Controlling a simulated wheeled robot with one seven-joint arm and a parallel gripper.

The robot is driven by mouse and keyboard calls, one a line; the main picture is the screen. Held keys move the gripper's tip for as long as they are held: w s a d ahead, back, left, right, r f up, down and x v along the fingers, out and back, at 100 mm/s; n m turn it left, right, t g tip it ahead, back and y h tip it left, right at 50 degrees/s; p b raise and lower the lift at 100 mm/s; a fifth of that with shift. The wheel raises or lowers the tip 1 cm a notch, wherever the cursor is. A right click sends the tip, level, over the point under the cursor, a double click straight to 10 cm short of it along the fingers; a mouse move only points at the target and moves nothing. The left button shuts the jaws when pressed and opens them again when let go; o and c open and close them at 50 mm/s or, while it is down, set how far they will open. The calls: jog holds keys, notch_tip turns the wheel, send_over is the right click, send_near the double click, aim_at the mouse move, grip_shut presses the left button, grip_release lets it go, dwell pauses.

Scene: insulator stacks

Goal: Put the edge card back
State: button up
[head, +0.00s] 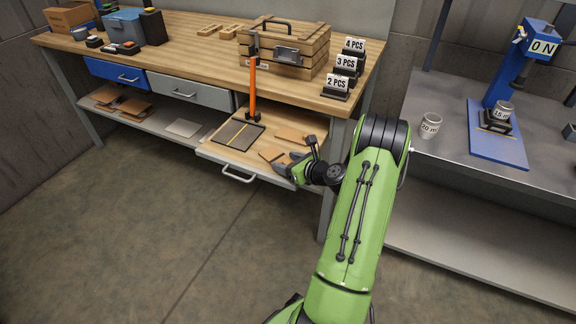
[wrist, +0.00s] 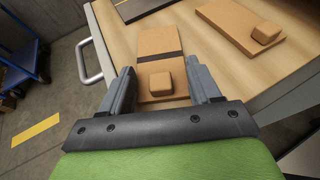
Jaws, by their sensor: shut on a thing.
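In the wrist view a brown card with a small raised block (wrist: 163,82) lies between the fingers of my gripper (wrist: 163,74). I take it for the edge card, though no label shows. My gripper is shut on it, one finger at each side. A brown surface with a dark band (wrist: 158,41) continues beyond it; I cannot tell if it is a separate card. In the head view my gripper (head: 289,168) is over the front right of the open drawer (head: 215,152), and mostly hides the held card.
Another brown card with a block (wrist: 240,25) lies to the right. Brown cards (head: 271,154) and a dark panel with a yellow strip (head: 236,134) lie in the drawer. The workbench (head: 195,50) holds a wooden crate (head: 283,48) and number signs (head: 345,66). A blue press (head: 510,70) stands right.

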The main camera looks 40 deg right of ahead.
jog(key=o, duration=1.1)
jog(key=shift+r, duration=0.1)
jog(key=d+p+v, duration=0.1)
jog(key=p+v, duration=0.2)
jog(key=v, duration=0.9)
jog(key=w+a+r+n+g+y, duration=0.1)
jog(key=a+r+n+g, duration=0.15)
jog(key=a+n, duration=0.45)
jog(key=w+a+r+n+g+y, duration=0.2)
jog(key=a+r+n, duration=0.1)
jog(key=a+n, duration=0.4)
jog(key=w+a+r+n+g+y, duration=0.1)
jog(key=a+r+n+g, duration=0.15)
jog(key=a+n, duration=0.45)
jog(key=s+a+r+n+h, duration=0.1)
jog(key=s+a+r+n, duration=0.2)
jog(key=s+n, duration=0.2)
jog(key=s+a+r+n+h, duration=0.1)
jog(key=s+a+r+n, duration=0.2)
jog(key=s+a+n, duration=0.1)
jog(key=s+a+r+n+h, duration=0.1)
jog(key=s+a+r+n, duration=0.1)
jog(key=s+a+n, duration=0.2)
jog(key=shift+s+a+r+n+g, duration=0.1)
jog(key=shift+s+r+n+g, duration=0.1)
jog(key=shift+s+n, duration=0.5)
jog(key=shift+s+a+r+n+g, duration=0.1)
jog(key=shift+s+r+n+g, duration=0.1)
jog(key=shift+s+n, duration=0.55)
